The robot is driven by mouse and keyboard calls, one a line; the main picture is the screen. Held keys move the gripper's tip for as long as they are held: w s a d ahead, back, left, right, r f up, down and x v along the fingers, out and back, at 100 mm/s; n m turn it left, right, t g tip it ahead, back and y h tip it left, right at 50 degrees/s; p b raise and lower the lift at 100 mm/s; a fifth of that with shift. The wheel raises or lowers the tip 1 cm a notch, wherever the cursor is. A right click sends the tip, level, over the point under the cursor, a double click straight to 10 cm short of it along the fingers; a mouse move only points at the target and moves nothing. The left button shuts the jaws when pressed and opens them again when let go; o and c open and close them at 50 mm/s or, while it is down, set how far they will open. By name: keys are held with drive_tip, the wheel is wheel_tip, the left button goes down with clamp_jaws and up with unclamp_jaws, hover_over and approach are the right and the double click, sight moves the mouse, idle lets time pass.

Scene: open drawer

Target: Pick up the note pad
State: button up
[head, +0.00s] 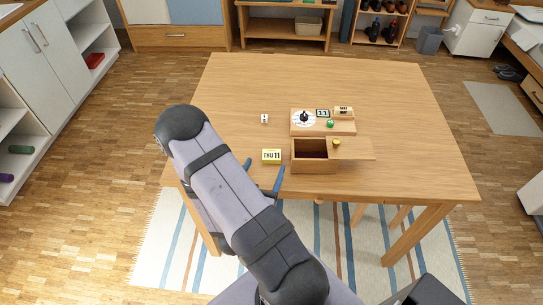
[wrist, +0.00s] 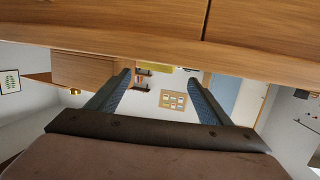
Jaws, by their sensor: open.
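The likely note pad is a small yellow block marked "THU 11" (head: 271,156), lying near the table's front edge, left of a wooden box. In the wrist view, which is upside down, it shows as a thin yellow strip (wrist: 158,68) between the fingertips. My gripper (head: 263,174) is open and empty at the front edge, with its blue fingers pointing toward the pad. It also shows in the wrist view (wrist: 161,82). The fingers appear apart from the pad; the exact gap is hard to tell.
The wooden box (head: 314,169) has an open dark compartment and a yellow knob (head: 337,142). Its side shows in the wrist view (wrist: 85,70). A white die (head: 264,118) lies behind the pad. The table's left is clear.

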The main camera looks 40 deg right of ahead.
sight(271, 155)
drive_tip(key=shift+w+d, duration=0.25)
drive_tip(key=shift+d, duration=0.4)
drive_tip(key=shift+p+x, duration=0.65)
drive_tip(key=shift+x, duration=1.3)
drive_tip(key=shift+c, duration=0.2)
drive_tip(key=c, duration=1.1)
